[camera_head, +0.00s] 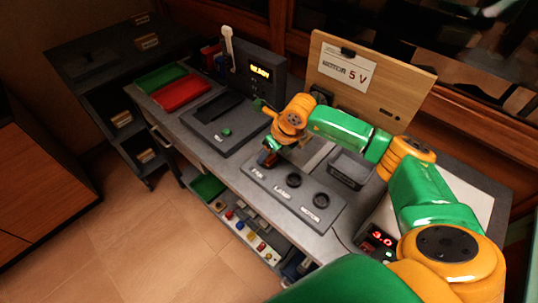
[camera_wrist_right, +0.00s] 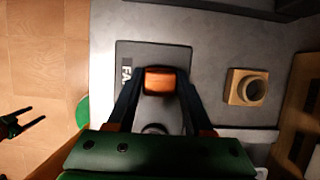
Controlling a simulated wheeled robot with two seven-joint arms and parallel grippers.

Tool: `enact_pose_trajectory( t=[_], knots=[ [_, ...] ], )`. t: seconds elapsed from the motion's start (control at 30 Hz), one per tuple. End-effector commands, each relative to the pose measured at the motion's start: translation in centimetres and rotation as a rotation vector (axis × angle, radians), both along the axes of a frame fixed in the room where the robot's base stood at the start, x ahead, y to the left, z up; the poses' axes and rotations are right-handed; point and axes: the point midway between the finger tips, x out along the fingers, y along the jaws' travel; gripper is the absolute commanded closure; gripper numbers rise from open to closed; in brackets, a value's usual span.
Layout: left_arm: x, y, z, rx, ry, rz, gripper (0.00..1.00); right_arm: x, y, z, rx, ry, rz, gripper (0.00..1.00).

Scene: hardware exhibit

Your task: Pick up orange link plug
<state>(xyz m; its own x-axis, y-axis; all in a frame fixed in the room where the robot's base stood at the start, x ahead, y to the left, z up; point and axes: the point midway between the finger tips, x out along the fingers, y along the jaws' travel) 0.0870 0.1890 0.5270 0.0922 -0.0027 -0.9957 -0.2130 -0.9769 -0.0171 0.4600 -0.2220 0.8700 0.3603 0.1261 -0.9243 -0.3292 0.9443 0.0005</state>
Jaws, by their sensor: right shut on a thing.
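The orange link plug (camera_wrist_right: 160,80) sits between the two dark fingers of my right gripper (camera_wrist_right: 160,88), which is shut on it. In the head view my right gripper (camera_head: 268,158) is at the FAN end of the grey socket panel (camera_head: 290,210); the plug is mostly hidden there by the fingers. I cannot tell whether the plug is in a socket or just above the panel. The LAMP socket (camera_head: 293,180) and MOTOR socket (camera_head: 321,200) look empty. My left gripper (camera_wrist_right: 28,118) shows at the left of the wrist view, over the floor, open and empty.
A small dark box (camera_head: 350,170) and a red-digit display (camera_head: 380,238) stand to the right. A wooden board marked 5 V (camera_head: 370,85) stands behind. Red (camera_head: 182,93) and green (camera_head: 160,78) trays are at the far left. A low shelf (camera_head: 240,222) holds several coloured parts.

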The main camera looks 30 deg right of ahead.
Motion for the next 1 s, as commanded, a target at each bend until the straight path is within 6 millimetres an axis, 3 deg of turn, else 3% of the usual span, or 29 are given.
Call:
enact_pose_trajectory(
  t=[0.17,0.3,0.53,0.8,1.0],
  knots=[
    [0.0,-0.1,-0.4,-0.001,0.0,0.0,0.29,0.0,0.0,0.5,-0.001,-0.002,0.001,1.0],
    [0.0,-0.1,-1.8,-0.002,0.001,0.001,0.29,0.1,0.0,2.6,-0.001,-0.007,0.0,1.0],
    [-0.1,-0.1,-2.8,-0.002,0.002,0.001,0.29,-4.3,2.3,8.9,-0.002,-0.01,0.005,1.0],
    [-0.1,-0.1,-4.3,-0.002,0.002,0.0,0.29,-10.5,5.5,11.9,-0.004,-0.007,0.004,1.0],
    [-0.1,-0.1,-4.3,-0.002,0.002,0.0,0.29,-12.3,6.4,13.0,-0.002,-0.002,0.001,1.0]
  ],
)
